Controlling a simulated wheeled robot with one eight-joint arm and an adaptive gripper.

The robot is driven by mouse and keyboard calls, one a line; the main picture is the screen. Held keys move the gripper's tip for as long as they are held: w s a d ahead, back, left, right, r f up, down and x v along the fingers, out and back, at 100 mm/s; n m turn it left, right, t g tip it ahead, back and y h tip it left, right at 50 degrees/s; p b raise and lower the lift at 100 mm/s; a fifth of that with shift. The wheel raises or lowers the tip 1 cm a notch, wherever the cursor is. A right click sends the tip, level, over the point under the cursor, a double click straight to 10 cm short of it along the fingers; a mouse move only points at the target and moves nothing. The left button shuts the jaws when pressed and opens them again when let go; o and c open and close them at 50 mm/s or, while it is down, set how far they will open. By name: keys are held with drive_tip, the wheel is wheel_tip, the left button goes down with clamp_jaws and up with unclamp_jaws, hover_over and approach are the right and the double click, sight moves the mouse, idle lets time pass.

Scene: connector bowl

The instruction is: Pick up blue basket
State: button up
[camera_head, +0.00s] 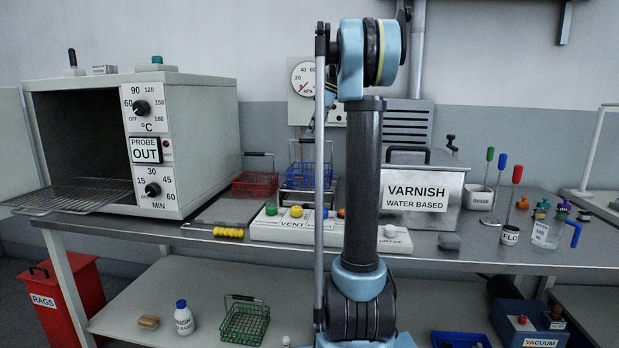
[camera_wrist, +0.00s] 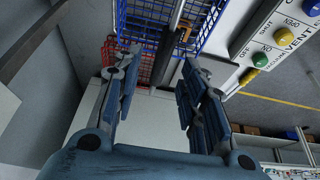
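The blue basket (camera_head: 301,177) is a wire basket at the back of the table, partly hidden behind my arm in the head view. In the wrist view the blue basket (camera_wrist: 143,22) is at the top, just ahead of my fingertips. My gripper (camera_wrist: 161,60) is open, with its two fingers spread apart and nothing held between them. A dark bar runs between the fingertips and the basket in the wrist view; I cannot tell whether it is the basket's handle. In the head view my gripper is hidden behind the arm.
A red wire basket (camera_head: 255,184) stands just left of the blue one. A vent panel (camera_head: 283,229) with coloured knobs lies in front. The oven (camera_head: 165,140) is at the left and the varnish box (camera_head: 420,197) at the right. A green basket (camera_head: 244,323) is on the lower shelf.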

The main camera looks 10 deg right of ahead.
sight(310, 140)
drive_tip(key=shift+x, duration=2.75)
drive_tip(key=shift+s+d, duration=0.1)
drive_tip(key=shift+d, duration=0.1)
clamp_jaws()
